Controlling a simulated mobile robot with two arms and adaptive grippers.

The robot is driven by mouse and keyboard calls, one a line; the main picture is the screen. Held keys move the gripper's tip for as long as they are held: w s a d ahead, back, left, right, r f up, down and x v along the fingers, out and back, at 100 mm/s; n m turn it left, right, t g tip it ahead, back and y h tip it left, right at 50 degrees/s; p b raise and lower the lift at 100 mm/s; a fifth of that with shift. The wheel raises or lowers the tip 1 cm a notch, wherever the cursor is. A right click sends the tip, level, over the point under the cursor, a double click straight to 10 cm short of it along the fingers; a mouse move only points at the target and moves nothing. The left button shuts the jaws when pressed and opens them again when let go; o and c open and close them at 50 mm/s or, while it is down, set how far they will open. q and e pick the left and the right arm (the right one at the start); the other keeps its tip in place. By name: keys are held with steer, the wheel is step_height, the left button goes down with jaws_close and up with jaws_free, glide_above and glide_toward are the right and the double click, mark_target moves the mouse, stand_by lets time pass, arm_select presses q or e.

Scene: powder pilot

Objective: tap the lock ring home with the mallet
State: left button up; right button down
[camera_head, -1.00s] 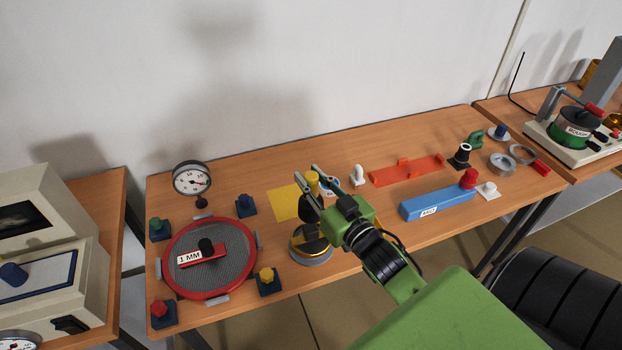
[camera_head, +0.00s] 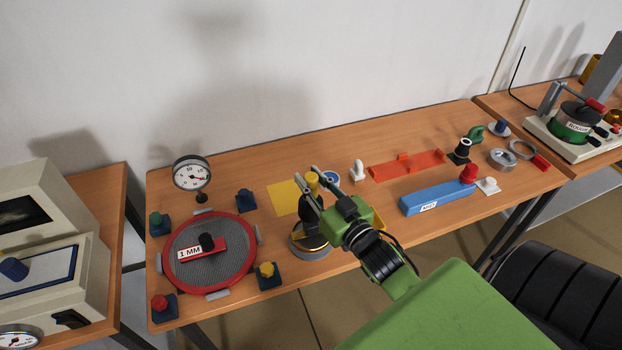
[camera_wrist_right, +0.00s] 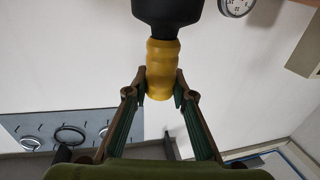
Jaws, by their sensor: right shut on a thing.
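My right gripper (camera_head: 312,190) is shut on the mallet's yellow handle (camera_head: 312,178). In the right wrist view the handle (camera_wrist_right: 162,72) sits between the two fingertips, and the black mallet head (camera_wrist_right: 167,12) is beyond it. In the head view the black head (camera_head: 308,226) points down over a round fixture (camera_head: 311,255) with a grey base. A brass-coloured ring (camera_head: 324,249), which looks like the lock ring, shows around the fixture's top, partly hidden by the head and gripper. I cannot tell whether the head touches it. My left gripper is not in view.
A red-rimmed sieve (camera_head: 178,286) labelled 1 MM lies left of the fixture, with coloured knobs around it. A dial gauge (camera_head: 191,173) stands behind. A yellow sheet (camera_head: 283,200), a red tray (camera_head: 407,166) and a blue block (camera_head: 436,198) lie on the table.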

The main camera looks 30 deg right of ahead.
steer(key=shift+r, duration=0.8)
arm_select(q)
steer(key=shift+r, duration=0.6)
arm_select(e)
steer(key=shift+f, duration=0.2)
step_height(320, 180, down, 7)
steer(key=b, duration=0.4)
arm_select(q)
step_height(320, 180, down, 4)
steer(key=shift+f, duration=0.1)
arm_select(e)
steer(key=shift+s+r, duration=0.1)
steer(key=shift+r, duration=0.1)
steer(key=shift+f, duration=0.1)
